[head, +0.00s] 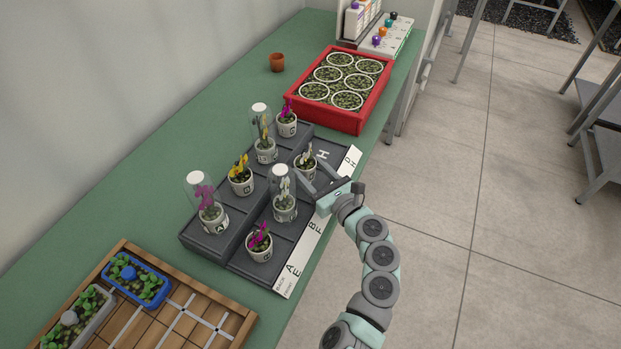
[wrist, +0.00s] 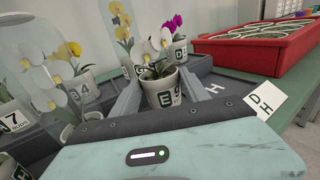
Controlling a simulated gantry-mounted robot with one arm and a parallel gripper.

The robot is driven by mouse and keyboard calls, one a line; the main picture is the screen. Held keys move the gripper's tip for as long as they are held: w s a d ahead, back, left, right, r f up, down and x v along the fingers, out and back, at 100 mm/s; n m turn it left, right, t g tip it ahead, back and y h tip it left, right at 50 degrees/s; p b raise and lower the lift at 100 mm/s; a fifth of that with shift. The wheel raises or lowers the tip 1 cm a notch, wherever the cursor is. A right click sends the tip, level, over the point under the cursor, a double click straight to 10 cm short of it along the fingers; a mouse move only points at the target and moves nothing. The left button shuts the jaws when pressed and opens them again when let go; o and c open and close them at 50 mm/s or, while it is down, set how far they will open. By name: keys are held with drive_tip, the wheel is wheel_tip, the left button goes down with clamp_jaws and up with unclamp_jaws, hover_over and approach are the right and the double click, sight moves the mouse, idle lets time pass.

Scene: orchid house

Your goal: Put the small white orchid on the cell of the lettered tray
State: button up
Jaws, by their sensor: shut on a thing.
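The small white orchid (head: 306,161) is in a pale pot at the far half of the lettered tray's front row. In the wrist view the orchid's pot (wrist: 161,91) stands upright between my fingers, its label partly hidden. My gripper (head: 313,174) is shut on this pot. I cannot tell whether the pot touches the tray. The dark grey lettered tray (head: 273,266) has a raised back row and a lower front row. An empty cell marked H (head: 323,154) lies beside the held pot; its letter also shows in the wrist view (wrist: 212,88).
A domed white orchid (head: 284,201) stands close by my gripper's near side. Domed purple (head: 208,205) and yellow orchids (head: 263,142), and open yellow (head: 240,178) and magenta ones (head: 260,243), share the tray. A red crate (head: 322,113) is beyond; a wooden tray (head: 238,318) is nearer.

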drive_tip(key=shift+f, duration=1.1)
drive_tip(key=shift+f, duration=0.15)
drive_tip(key=o, duration=1.5)
drive_tip(key=shift+s+d+r, duration=0.15)
drive_tip(key=shift+s+r, duration=0.05)
drive_tip(key=shift+r, duration=0.05)
drive_tip(key=p+v, duration=0.3)
drive_tip(key=v, duration=0.8)
drive_tip(key=shift+s, duration=0.25)
drive_tip(key=shift+d+f, duration=0.1)
